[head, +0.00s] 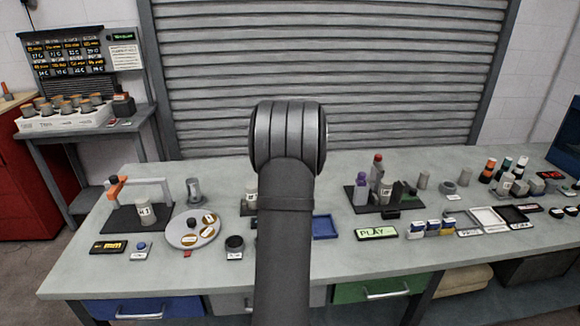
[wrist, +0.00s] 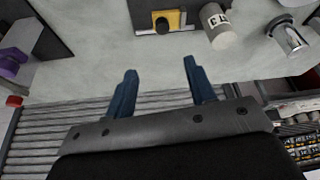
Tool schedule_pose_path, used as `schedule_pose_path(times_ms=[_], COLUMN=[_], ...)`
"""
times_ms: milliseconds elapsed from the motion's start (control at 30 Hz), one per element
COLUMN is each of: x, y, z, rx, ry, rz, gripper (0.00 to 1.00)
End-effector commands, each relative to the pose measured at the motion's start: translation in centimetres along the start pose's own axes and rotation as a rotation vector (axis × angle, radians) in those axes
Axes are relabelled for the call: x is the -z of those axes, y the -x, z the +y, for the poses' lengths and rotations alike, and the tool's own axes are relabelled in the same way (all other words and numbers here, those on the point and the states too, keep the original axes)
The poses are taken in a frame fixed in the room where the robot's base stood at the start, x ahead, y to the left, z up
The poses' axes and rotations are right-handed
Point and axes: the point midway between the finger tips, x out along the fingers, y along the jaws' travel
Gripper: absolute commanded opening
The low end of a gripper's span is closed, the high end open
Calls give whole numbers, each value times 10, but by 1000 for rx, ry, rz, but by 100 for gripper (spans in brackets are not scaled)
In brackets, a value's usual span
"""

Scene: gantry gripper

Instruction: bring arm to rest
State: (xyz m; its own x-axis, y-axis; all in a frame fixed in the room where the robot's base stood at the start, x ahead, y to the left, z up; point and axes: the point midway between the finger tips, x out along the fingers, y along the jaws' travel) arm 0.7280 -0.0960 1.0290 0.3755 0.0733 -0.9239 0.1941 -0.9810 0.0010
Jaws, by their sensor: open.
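My arm (head: 285,215) stands raised in the middle of the head view, in front of the shutter and over the middle of the bench. It hides part of the bench behind it. My gripper (wrist: 160,82) shows in the wrist view as two blue fingers set wide apart, with nothing between them. In the head view the gripper is hidden behind the arm. Grey bench surface shows beyond the fingertips, apart from them.
The bench (head: 150,265) carries a round tray (head: 180,241) at left and bottles (head: 360,190) right of my arm. Several small boxes and cups stand further right. A slatted shutter (head: 400,80) closes the back. A side table (head: 60,133) stands at left.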

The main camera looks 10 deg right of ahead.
Motion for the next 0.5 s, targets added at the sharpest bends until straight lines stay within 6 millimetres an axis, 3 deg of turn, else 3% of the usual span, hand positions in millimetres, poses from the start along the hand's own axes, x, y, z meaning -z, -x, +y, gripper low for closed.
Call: schedule_pose_path(times_ms=[333,500], x=[0,0], y=[-1,-16], z=[0,0], rx=[0,1], ry=[0,0], rz=[0,-1], gripper=[50,50])
